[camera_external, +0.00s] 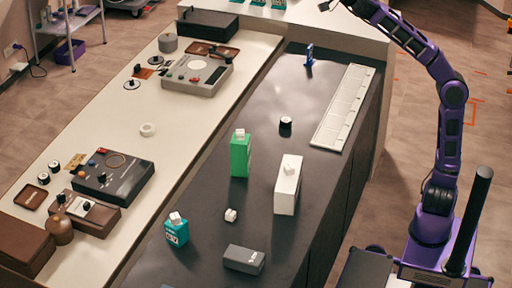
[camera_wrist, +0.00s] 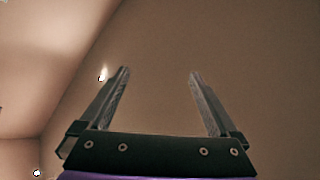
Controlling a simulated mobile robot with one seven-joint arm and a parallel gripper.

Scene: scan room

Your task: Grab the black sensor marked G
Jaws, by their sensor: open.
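A small black round piece with a light top (camera_external: 285,123) stands on the dark counter (camera_external: 262,105); it may be the sensor, but I cannot read a letter on it. Similar small black round pieces (camera_external: 55,166) sit on the pale counter at the left, also too small to read. My gripper (camera_wrist: 158,72) is open and empty in the wrist view, facing a bare wall and ceiling.
A green carton (camera_external: 240,157), a white carton (camera_external: 288,187), a teal box (camera_external: 176,231) and a grey block (camera_external: 244,259) stand on the dark counter. A blue upright item (camera_external: 309,55) and a white segmented tray (camera_external: 344,108) lie beyond. Counter around the black piece is clear.

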